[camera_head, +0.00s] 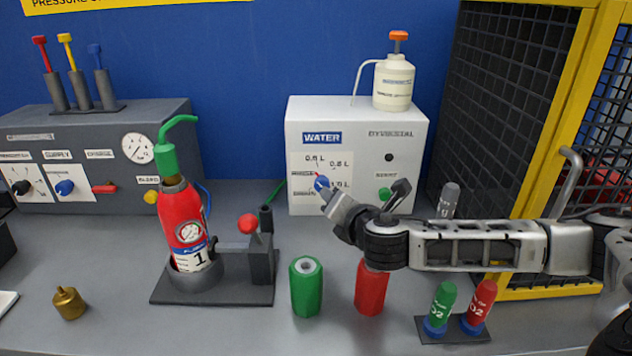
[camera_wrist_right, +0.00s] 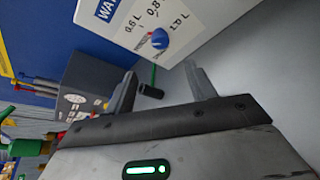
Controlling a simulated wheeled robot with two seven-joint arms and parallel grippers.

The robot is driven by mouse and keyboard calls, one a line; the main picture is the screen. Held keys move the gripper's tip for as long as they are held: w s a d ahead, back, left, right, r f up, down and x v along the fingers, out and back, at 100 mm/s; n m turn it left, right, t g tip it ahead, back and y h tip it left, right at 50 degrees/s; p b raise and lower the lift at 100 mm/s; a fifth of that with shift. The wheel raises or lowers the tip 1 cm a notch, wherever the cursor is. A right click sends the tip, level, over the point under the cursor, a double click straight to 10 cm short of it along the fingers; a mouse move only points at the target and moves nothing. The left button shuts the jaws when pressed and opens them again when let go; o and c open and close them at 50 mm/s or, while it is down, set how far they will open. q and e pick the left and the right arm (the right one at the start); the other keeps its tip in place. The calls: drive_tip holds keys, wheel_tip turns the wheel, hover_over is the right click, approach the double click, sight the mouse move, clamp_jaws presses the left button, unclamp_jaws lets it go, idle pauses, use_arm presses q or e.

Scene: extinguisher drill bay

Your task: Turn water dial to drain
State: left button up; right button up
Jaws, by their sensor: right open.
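The blue water dial (camera_head: 321,183) is on the front of the white WATER box (camera_head: 405,150), among labels such as 0.6 L and 0.8 L. My right gripper (camera_head: 368,197) is open and empty in front of the box. In the head view one finger partly overlaps the dial's lower right side. In the right wrist view the dial (camera_wrist_right: 156,38) lies beyond the tips of the open fingers (camera_wrist_right: 160,72), not clasped. Which label the dial points at is too small to tell. My left gripper is not in view.
A red extinguisher (camera_head: 180,215) stands in a dark holder at left. A pump bottle (camera_head: 393,82) tops the box. A yellow-framed mesh cage (camera_head: 525,150) rises at right.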

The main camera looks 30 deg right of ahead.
sight(322, 184)
drive_tip(key=x, duration=1.4)
drive_tip(key=shift+p, duration=0.45)
drive_tip(key=c, duration=1)
